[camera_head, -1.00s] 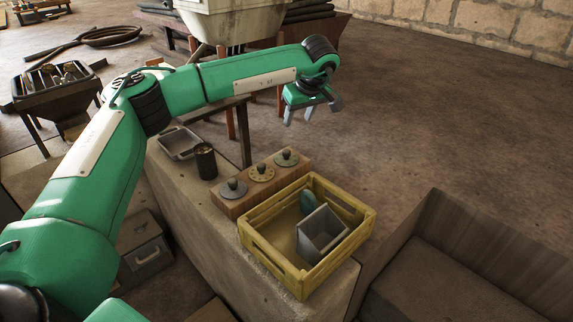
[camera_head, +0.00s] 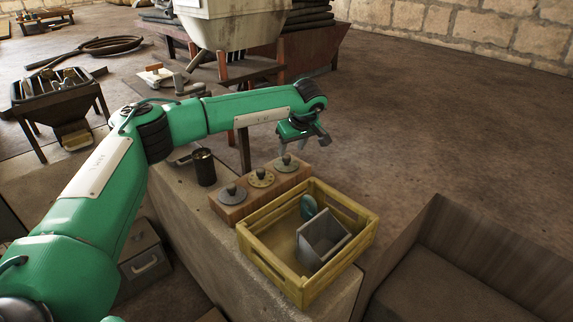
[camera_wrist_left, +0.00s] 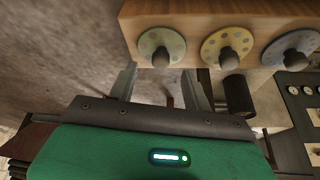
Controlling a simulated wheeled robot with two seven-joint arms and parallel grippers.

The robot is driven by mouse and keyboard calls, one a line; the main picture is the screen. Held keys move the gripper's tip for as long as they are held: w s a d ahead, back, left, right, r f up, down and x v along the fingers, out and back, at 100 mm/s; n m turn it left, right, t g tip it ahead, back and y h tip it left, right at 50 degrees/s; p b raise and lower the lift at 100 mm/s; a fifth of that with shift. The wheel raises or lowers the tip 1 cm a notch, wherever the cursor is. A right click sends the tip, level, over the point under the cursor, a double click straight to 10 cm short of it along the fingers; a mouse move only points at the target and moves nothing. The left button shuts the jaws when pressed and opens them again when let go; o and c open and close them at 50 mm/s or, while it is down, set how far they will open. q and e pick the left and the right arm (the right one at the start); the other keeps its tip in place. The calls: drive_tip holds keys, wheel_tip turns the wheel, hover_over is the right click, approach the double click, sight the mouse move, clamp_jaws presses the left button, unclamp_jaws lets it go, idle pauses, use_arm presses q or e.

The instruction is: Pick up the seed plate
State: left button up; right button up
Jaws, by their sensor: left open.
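Three round plates with dark knobs sit in a row on a wooden block (camera_head: 238,213): a grey one (camera_head: 233,194), a yellow one with holes around it (camera_head: 261,178) and a pale green one with small holes (camera_head: 287,163). They also show in the left wrist view as pale green (camera_wrist_left: 150,38), yellow (camera_wrist_left: 215,40) and grey (camera_wrist_left: 283,42). My left gripper (camera_head: 301,146) is open and empty, above and just beyond the pale green plate. In the left wrist view its fingers (camera_wrist_left: 161,88) point toward the pale green plate's knob, apart from it. My right gripper is not in view.
A yellow crate (camera_head: 275,268) holding a grey box (camera_head: 322,238) and a green disc (camera_head: 308,206) stands close in front of the block. A dark cup (camera_head: 204,168) stands to its left on the stone ledge (camera_head: 212,258). Open floor lies to the right.

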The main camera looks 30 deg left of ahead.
sight(287, 157)
use_arm(q)
drive_tip(key=x, duration=0.5)
drive_tip(key=shift+a, duration=0.2)
clamp_jaws()
